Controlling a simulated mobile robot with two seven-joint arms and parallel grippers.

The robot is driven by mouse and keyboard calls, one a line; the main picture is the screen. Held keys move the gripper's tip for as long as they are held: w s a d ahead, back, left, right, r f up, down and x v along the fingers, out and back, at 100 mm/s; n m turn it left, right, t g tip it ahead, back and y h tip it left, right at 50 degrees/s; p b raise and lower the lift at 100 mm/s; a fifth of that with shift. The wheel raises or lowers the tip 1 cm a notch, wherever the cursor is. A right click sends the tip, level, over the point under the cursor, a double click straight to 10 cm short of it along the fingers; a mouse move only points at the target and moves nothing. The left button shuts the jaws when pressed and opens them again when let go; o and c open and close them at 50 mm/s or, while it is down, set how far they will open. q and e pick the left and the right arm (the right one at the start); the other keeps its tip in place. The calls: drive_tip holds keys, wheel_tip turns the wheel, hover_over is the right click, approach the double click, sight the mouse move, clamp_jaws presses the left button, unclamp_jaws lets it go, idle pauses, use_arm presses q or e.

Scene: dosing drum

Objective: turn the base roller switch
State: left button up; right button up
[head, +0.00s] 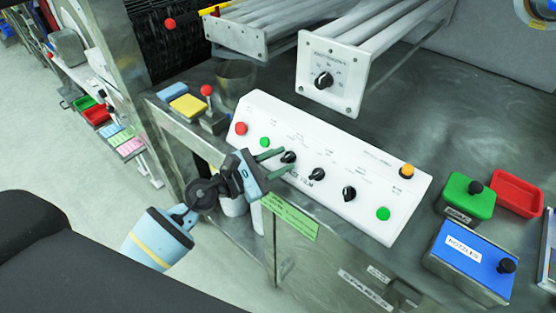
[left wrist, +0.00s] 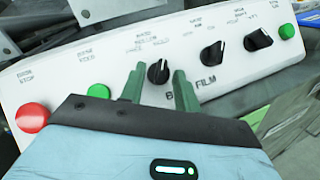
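The base roller switch (head: 288,157) is the leftmost of the black rotary knobs on the white sloped control panel (head: 330,205). In the left wrist view the same knob (left wrist: 158,72) sits below a small label that seems to read "BASE ROLLER". My left gripper (head: 277,163) is open, with its green fingertips at the knob. In the left wrist view the fingers (left wrist: 159,90) stand one on each side of the knob, with gaps visible. I cannot tell how deep they reach. My right gripper is in neither view.
Two more black knobs (head: 316,174) (head: 349,193) lie to the right on the panel. A red button (head: 241,128) and green button (head: 264,142) lie left of the switch. An orange button (head: 407,171) and another green one (head: 383,213) are at the right end. A roller unit (head: 330,75) overhangs behind.

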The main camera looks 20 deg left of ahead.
use_arm(q)
clamp_jaws()
